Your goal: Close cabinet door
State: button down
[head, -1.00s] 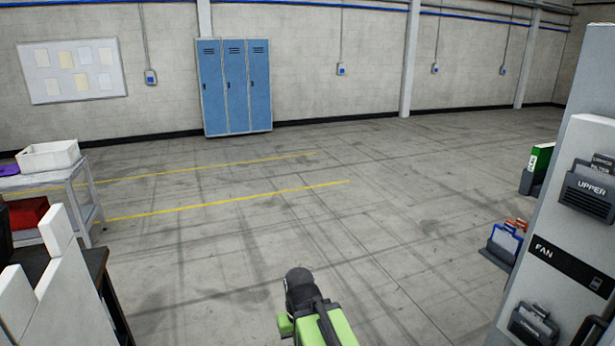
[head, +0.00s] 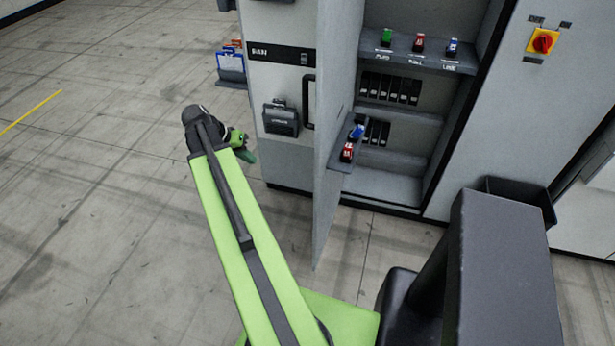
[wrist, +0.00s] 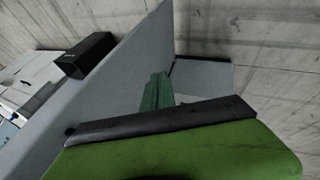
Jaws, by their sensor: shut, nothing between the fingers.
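The cabinet door (head: 335,190) stands open in the head view, swung out towards me and seen nearly edge-on. Its inner face carries a small shelf (head: 345,160) with blue and red pieces. A black bar handle (head: 309,102) sticks out to the left at its edge. The cabinet interior (head: 395,180) lies open to the right. My gripper (head: 248,154) is shut and empty, left of the door, on its outer side. In the wrist view the green fingers (wrist: 155,92) are close to a large grey panel (wrist: 100,105). I cannot tell whether they touch it.
A red and yellow switch (head: 543,41) is on the right panel. Blue bins (head: 231,66) stand further back. The floor at left is clear.

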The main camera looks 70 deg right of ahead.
jog(key=s+d+m+g, duration=0.2)
jog(key=s+d+m, duration=0.1)
jog(key=s+d, duration=0.5)
jog(key=s+d+f+b, duration=0.3)
jog(key=s+f+b, duration=0.5)
jog(key=s, duration=0.1)
jog(key=shift+s+t+b, duration=0.25)
jog(key=shift+t+b, duration=0.05)
